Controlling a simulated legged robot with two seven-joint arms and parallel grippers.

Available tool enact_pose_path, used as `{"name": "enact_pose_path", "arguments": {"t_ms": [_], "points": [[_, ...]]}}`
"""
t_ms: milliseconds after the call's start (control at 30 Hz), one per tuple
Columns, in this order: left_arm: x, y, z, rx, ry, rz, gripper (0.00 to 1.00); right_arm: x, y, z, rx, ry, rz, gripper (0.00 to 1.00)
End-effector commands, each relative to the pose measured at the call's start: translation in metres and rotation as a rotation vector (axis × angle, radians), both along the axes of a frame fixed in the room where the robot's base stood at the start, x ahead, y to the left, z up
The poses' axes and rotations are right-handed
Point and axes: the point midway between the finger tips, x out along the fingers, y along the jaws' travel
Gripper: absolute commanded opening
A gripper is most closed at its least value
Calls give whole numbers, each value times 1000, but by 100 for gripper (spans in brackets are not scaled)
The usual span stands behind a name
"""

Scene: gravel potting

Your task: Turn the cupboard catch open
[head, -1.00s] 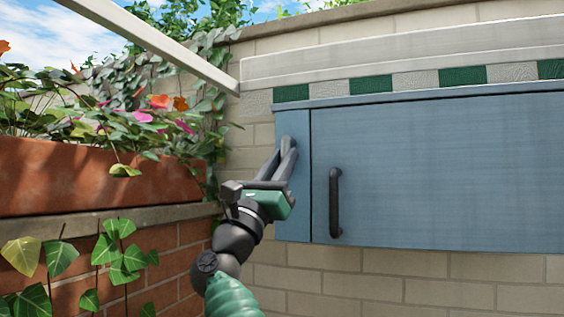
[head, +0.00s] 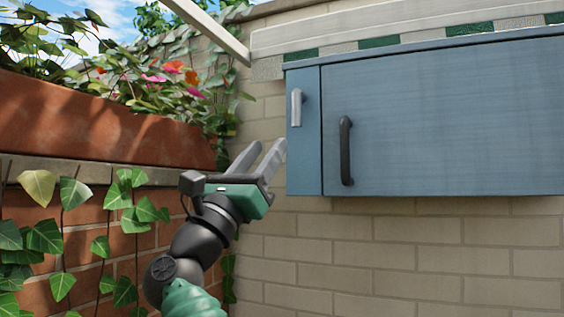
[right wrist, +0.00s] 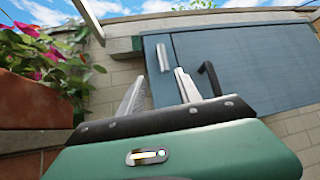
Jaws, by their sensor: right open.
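The cupboard (head: 440,120) is blue and hangs on a brick wall. Its catch (head: 296,108) is a small silver lever on the narrow left panel, hanging upright with a short bend at the top. The catch also shows in the right wrist view (right wrist: 162,58), beyond and between my fingers. The door, right of that panel, looks shut and has a dark handle (head: 346,150). My right gripper (head: 268,153) is open and empty, below and left of the catch, apart from it. It also shows in the right wrist view (right wrist: 158,80). My left gripper is not in view.
A terracotta planter (head: 100,115) with flowers stands on a brick ledge at the left. Ivy (head: 130,205) hangs in front of the ledge. A pale beam (head: 210,28) crosses at the upper left. The wall below the cupboard is clear.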

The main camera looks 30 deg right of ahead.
Motion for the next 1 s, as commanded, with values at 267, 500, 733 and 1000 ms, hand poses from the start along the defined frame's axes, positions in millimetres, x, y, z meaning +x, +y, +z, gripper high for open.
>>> {"name": "enact_pose_path", "arguments": {"t_ms": [267, 500, 733, 1000], "points": [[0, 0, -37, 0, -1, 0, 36, -15, 28, -34, 0, -1, 1, 41], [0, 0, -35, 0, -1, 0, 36, -15, 30, -33, 0, -1, -1, 41], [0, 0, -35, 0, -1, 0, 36, -15, 30, -33, -2, 1, -1, 41], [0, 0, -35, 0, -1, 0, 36, 75, 112, -79, -520, 406, -102, 41]]}}
